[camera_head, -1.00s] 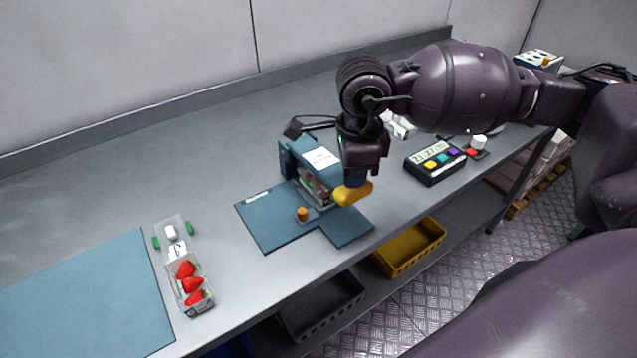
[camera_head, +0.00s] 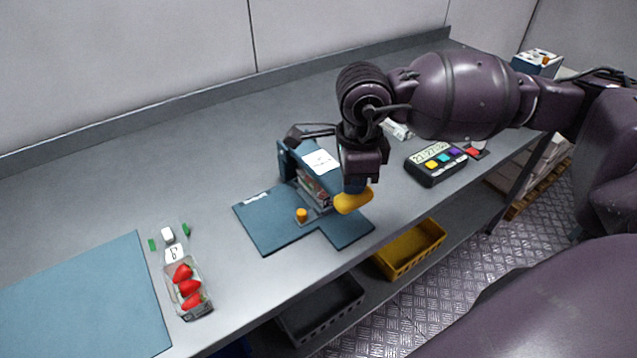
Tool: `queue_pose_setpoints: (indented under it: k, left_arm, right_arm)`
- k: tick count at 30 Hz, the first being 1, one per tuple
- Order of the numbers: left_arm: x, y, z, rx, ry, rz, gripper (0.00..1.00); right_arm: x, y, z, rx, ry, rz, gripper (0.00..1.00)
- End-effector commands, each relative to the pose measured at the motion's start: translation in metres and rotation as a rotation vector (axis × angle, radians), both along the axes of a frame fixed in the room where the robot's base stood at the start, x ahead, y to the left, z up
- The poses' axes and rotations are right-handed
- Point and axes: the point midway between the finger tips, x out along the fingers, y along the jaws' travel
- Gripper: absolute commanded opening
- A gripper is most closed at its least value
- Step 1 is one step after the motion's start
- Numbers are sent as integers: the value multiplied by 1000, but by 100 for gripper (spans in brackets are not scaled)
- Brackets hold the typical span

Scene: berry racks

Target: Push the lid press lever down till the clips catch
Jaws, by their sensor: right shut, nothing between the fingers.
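The blue lid press (camera_head: 290,161) stands on a dark blue mat (camera_head: 268,230), with a white label (camera_head: 320,161) on its top. Its lever ends in a yellow handle (camera_head: 353,201) at the front right. A clear punnet (camera_head: 314,190) with some red in it sits inside the press, partly hidden. My right gripper (camera_head: 354,186) is shut and points down at the yellow handle, apparently touching its top. The contact and the clips are too small or hidden to tell. My left gripper is out of view.
An orange knob (camera_head: 302,215) is on the mat before the press. An open punnet of strawberries (camera_head: 188,287) stands at left beside a blue mat (camera_head: 85,300). A timer box (camera_head: 436,163) is to the right. Yellow (camera_head: 410,250) and dark (camera_head: 322,308) crates sit below the bench edge.

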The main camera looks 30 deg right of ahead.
Motion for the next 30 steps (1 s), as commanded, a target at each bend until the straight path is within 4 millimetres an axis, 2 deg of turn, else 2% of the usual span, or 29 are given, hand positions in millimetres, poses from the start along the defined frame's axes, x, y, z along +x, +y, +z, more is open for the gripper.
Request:
queue_pose_setpoints:
  k: [5, 30]
  left_arm:
    - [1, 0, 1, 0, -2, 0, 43]
    - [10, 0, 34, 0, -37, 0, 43]
  right_arm:
    - [-1, 0, 0, 0, 3, 1, 0]
    - [0, 0, 56, 0, 0, 1, 0]
